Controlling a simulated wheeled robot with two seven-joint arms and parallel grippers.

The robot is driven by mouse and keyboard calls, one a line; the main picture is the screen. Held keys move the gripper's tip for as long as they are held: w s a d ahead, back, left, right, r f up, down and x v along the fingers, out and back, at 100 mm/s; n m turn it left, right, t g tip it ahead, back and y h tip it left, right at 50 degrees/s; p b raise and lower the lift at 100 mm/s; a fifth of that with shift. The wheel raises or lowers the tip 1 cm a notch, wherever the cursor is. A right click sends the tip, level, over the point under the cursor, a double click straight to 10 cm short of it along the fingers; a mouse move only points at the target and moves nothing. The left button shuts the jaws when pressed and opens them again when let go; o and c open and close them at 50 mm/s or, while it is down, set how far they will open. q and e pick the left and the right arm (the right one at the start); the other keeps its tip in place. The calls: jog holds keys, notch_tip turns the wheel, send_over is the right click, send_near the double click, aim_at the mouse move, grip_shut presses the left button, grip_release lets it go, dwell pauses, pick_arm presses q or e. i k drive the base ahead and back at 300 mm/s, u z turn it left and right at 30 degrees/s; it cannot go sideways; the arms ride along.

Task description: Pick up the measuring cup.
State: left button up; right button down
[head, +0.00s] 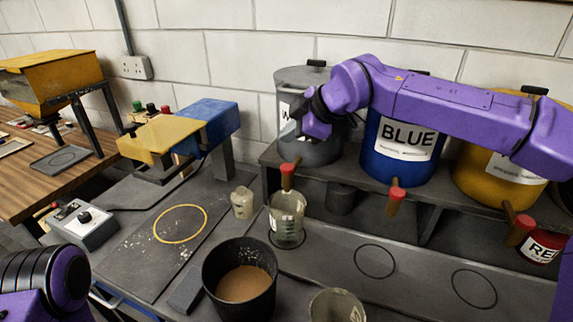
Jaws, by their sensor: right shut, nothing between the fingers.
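A clear beaker-like cup with markings (287,222) stands upright on the grey bench, below the red-handled tap of the grey tank. A second clear marked cup (337,307) is at the bottom edge, partly cut off. I cannot tell which one is the measuring cup. My right gripper (289,131) is raised in front of the grey tank, above and apart from the cups. It is shut and empty, its fingers partly hidden by the wrist. Only part of my left arm shows at lower left; its gripper is out of view.
A black bucket of brown material (243,284) stands left of the lower cup. Grey (305,78), blue (398,165) and yellow (490,180) tanks stand on a shelf behind, their taps jutting forward. The bench around the two empty drawn circles (415,270) is clear.

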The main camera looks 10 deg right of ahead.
aim_at(287, 219)
jog(key=k, duration=1.5)
